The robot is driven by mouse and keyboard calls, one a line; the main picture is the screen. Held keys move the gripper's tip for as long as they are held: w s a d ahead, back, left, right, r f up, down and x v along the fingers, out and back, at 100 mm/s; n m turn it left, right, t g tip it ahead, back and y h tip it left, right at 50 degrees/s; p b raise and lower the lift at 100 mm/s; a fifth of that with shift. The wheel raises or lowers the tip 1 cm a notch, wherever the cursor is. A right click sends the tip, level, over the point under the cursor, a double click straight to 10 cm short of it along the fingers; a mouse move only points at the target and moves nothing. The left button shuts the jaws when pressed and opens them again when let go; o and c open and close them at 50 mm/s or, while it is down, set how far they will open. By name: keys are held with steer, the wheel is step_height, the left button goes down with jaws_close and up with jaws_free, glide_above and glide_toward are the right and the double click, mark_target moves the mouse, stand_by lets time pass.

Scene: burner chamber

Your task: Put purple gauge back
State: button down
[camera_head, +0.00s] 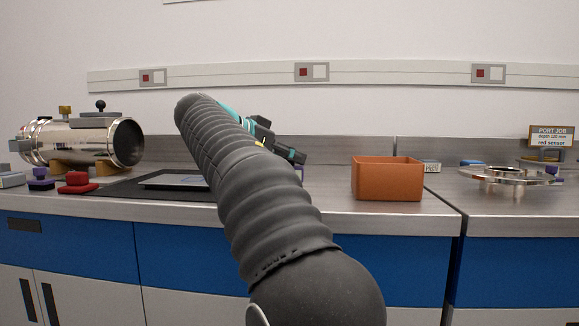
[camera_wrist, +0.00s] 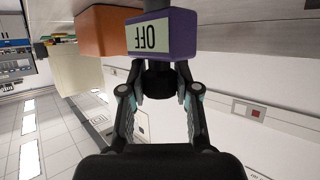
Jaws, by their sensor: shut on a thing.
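The purple gauge (camera_wrist: 188,34) is a purple block with a pale display that reads "OFF" upside down in the wrist view. My gripper (camera_wrist: 160,82) is shut on it by a dark part below the block. In the head view my arm hides most of the gauge; only a purple sliver (camera_head: 301,173) shows beside my gripper (camera_head: 285,150), above the bench left of the orange bin. A purple piece on a dark base (camera_head: 40,183) sits at the far left of the bench. Another small purple thing (camera_head: 551,170) is at the right.
The orange bin (camera_head: 387,180) stands right of my gripper. A shiny metal chamber (camera_head: 75,142) lies at the left behind a red piece (camera_head: 77,182). A dark mat (camera_head: 120,185) lies mid-bench. A metal ring stand (camera_head: 505,176) and a sign (camera_head: 551,136) are at the right.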

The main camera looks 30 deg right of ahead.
steer(key=shift+f, duration=0.65)
steer(key=shift+f, duration=0.2)
steer(key=c, duration=0.8)
jaws_free()
steer(key=shift+c, duration=0.2)
steer(key=shift+a+r, duration=0.2)
steer(key=shift+r, duration=0.1)
steer(key=p+v, duration=0.1)
steer(key=v, duration=1)
steer(key=shift+a+p, duration=0.25)
steer(key=shift+p, duration=0.05)
steer(key=shift+s, duration=0.1)
